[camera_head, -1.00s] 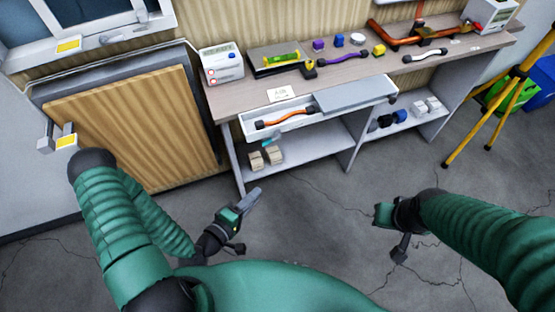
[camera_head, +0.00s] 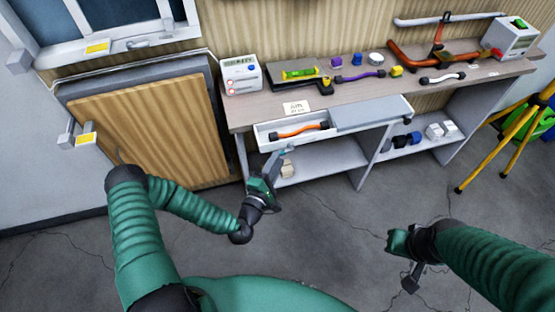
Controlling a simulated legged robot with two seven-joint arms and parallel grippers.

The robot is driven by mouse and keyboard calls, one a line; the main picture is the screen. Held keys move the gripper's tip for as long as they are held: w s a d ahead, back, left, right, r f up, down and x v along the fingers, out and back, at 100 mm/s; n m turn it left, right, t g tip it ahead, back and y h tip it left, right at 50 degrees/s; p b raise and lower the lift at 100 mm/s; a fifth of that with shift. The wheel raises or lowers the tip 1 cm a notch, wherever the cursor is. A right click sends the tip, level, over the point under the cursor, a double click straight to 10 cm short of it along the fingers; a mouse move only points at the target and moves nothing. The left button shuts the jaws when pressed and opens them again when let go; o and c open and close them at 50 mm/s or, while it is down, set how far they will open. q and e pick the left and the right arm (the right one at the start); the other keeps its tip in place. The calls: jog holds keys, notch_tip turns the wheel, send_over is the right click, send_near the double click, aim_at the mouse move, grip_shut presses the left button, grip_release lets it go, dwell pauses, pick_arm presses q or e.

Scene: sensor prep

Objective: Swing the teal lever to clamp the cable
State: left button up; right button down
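I cannot make out a teal lever or its clamp for certain in the head view. An orange cable (camera_head: 301,131) with black ends lies in the open white drawer (camera_head: 262,140) under the bench top. A purple cable (camera_head: 360,76) and a white cable (camera_head: 443,78) lie on the bench. My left gripper (camera_head: 276,160) is raised just below and in front of the drawer, apart from the cables. It holds nothing that I can see; its finger gap is unclear. My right gripper (camera_head: 398,262) hangs low over the floor, away from the bench; its fingers are too unclear to read.
The bench (camera_head: 290,101) also carries a white meter (camera_head: 241,75), a yellow-green level (camera_head: 300,73), small blocks and orange pipework (camera_head: 420,52). A wooden panel (camera_head: 150,125) stands left. A yellow tripod (camera_head: 506,145) stands right. The floor between my arms is clear.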

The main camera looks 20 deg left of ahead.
pick_arm(q)
jog(key=shift+w+a, duration=0.15)
jog(key=shift+w, duration=0.4)
grip_shut()
notch_tip(320, 180, up, 2)
jog(key=m+g+p, duration=0.1)
jog(key=p, duration=0.4)
jog(key=shift+s+m, duration=0.1)
jog(key=shift+m, duration=0.2)
jog(key=shift+g+p, duration=0.4)
jog(key=shift+p, duration=0.05)
jog(key=shift+f+m, duration=0.2)
jog(key=shift+m, duration=0.1)
jog(key=shift+f, duration=0.15)
grip_release()
